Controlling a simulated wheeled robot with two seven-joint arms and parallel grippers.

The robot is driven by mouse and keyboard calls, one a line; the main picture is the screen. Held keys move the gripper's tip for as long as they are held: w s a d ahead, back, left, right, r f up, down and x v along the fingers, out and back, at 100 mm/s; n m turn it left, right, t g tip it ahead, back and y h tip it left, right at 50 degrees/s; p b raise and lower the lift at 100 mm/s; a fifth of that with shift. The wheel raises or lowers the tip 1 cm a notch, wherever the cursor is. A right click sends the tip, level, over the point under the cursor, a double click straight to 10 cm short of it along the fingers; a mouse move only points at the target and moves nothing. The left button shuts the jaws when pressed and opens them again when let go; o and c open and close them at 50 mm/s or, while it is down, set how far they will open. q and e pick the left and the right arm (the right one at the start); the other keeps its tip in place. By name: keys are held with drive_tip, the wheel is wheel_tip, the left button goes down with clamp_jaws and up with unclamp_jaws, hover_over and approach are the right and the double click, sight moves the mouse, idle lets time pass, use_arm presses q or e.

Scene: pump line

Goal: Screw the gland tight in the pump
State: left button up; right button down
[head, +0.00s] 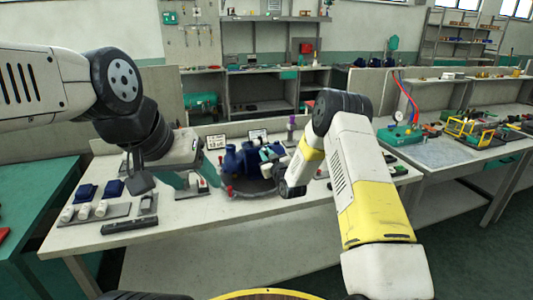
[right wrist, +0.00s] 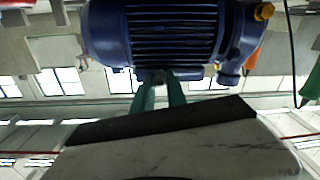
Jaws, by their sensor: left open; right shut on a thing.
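The blue pump (head: 232,160) stands on a dark round plate (head: 250,191) in the middle of the bench. My left gripper (head: 192,175) is open, with its teal fingers apart, left of the pump. My right arm reaches in from the right, and its dark wrist is close to the pump's right side; its fingertips are hidden in the head view. In the right wrist view the blue ribbed motor body (right wrist: 165,35) fills the top. My right gripper (right wrist: 161,88) is shut there on a small dark part (right wrist: 157,76) beside this body. I cannot tell whether that part is the gland.
Left on the bench lie a tray (head: 118,211) with white cylinders, blue blocks (head: 86,192) and a black bar (head: 130,226). A purple-topped bottle (head: 291,128) and small cards (head: 216,142) stand behind the pump. A green machine (head: 400,134) stands on the right bench.

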drive_tip(key=m, duration=0.3)
drive_tip(key=shift+m, duration=0.4)
drive_tip(key=shift+m, duration=1.5)
drive_tip(key=c, duration=1.4)
unclamp_jaws()
drive_tip(key=n, duration=0.3)
